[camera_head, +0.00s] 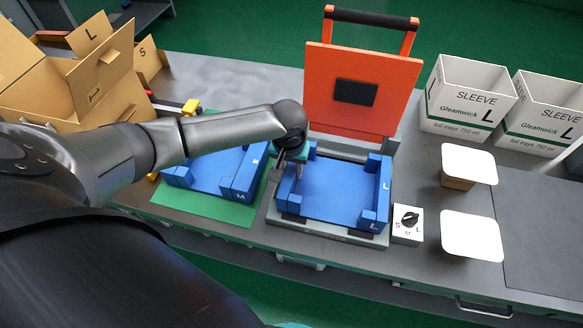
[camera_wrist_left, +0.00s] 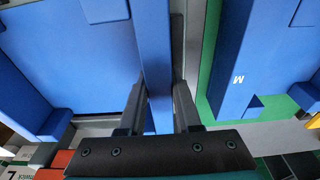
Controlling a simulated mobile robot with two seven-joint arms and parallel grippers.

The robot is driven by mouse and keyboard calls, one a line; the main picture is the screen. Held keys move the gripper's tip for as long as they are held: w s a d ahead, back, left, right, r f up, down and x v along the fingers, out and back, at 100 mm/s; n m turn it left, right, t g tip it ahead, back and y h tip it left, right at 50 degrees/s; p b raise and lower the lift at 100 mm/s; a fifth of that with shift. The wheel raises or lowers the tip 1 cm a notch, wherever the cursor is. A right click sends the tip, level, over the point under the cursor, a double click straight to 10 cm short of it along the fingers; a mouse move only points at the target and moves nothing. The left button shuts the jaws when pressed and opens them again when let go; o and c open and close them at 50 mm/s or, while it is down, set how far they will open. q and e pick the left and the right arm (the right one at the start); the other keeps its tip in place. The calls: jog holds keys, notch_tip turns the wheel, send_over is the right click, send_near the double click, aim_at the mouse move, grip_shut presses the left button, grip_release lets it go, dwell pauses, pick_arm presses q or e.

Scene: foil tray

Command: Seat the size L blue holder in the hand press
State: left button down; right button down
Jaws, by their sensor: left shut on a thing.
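The size L blue holder (camera_head: 340,190) is an open tray with raised blocks, marked L on its right side. It lies over the grey bed of the hand press (camera_head: 362,90), whose orange lid stands open behind it. My left gripper (camera_head: 292,172) is at the holder's left wall. In the left wrist view my left gripper (camera_wrist_left: 158,105) is shut on that blue wall (camera_wrist_left: 155,50), one finger on each side. I cannot tell whether the holder rests fully down in the bed. My right gripper is not in view.
The size M blue holder (camera_head: 215,172) lies on a green mat (camera_head: 170,203) to the left. A size dial (camera_head: 408,222) sits right of the press. Two white-topped stacks (camera_head: 470,236) and white sleeve boxes (camera_head: 468,95) stand further right. Cardboard boxes (camera_head: 75,70) are at left.

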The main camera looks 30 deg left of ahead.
pick_arm(q)
jog(key=c, duration=0.5)
grip_release()
jog(key=shift+s+f, duration=0.1)
jog(key=r, duration=0.5)
jog(key=s+r+p, duration=0.1)
jog(key=r, duration=0.4)
jog(key=s+r+p, duration=0.1)
jog(key=r, duration=0.4)
jog(key=shift+d+r, duration=0.1)
jog(key=shift+d, duration=0.2)
jog(key=shift+s, duration=0.1)
